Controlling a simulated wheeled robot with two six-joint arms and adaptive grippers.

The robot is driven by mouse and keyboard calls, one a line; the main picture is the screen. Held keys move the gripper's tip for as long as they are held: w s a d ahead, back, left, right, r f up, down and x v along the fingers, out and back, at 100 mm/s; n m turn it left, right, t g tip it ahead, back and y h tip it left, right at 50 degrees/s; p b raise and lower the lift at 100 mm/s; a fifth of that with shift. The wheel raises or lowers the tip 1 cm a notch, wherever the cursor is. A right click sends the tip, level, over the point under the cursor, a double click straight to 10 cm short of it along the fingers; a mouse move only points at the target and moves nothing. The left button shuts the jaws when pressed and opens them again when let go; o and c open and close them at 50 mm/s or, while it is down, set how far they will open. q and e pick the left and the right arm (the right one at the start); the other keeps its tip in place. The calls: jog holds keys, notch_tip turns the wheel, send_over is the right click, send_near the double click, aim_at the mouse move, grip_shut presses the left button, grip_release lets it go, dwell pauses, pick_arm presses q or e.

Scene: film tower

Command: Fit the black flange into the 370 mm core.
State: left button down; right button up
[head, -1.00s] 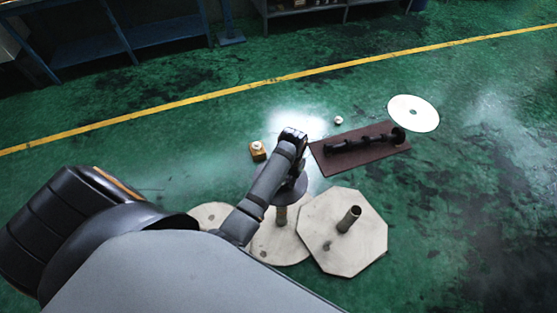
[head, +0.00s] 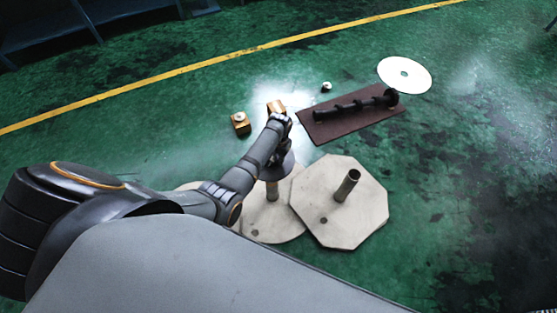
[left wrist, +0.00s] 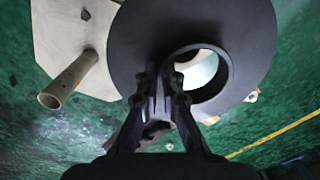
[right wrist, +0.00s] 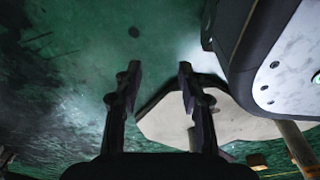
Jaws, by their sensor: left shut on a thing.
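The black flange (head: 274,169) is a dark disc with a round central hole. It is in my left gripper (head: 282,143), whose fingers are shut at the hole's edge in the left wrist view (left wrist: 165,85). In the head view the flange overlaps the top of an upright tube-like core (head: 272,190) on a round pale plate; I cannot tell whether they touch. Through the flange's hole (left wrist: 244,45) I see pale surface and no core end. A second core (head: 346,186) stands on an octagonal pale plate. I cannot tell which is 370 mm. My right gripper (right wrist: 158,78) is open and empty.
A brown mat (head: 325,128) carries a long black shaft-like part (head: 355,106). A white disc (head: 404,75), a small white piece (head: 326,87) and two small orange-brown boxes, one left (head: 240,124), one behind my gripper (head: 276,105), lie on the green floor. The right floor is open.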

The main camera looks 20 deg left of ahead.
pick_arm(q)
notch_tip(320, 180, down, 2)
jog(key=shift+f+b, duration=0.2)
jog(key=shift+b, duration=0.85)
notch_tip(320, 180, down, 3)
jog(key=b, duration=0.3)
jog(key=shift+r, duration=0.15)
pick_arm(e)
jog(key=w+a+r, duration=0.2)
jog(key=w+r, duration=0.3)
jog(key=w, duration=0.4)
jog(key=shift+w+r, duration=0.2)
jog(key=shift+r, duration=0.2)
jog(key=shift+r, duration=0.15)
pick_arm(q)
jog(key=shift+s+p, duration=0.1)
jog(key=shift+p, duration=0.3)
pick_arm(e)
jog(key=shift+r, duration=0.3)
pick_arm(q)
jog(key=shift+p, duration=0.3)
pick_arm(e)
jog(key=shift+r, duration=0.3)
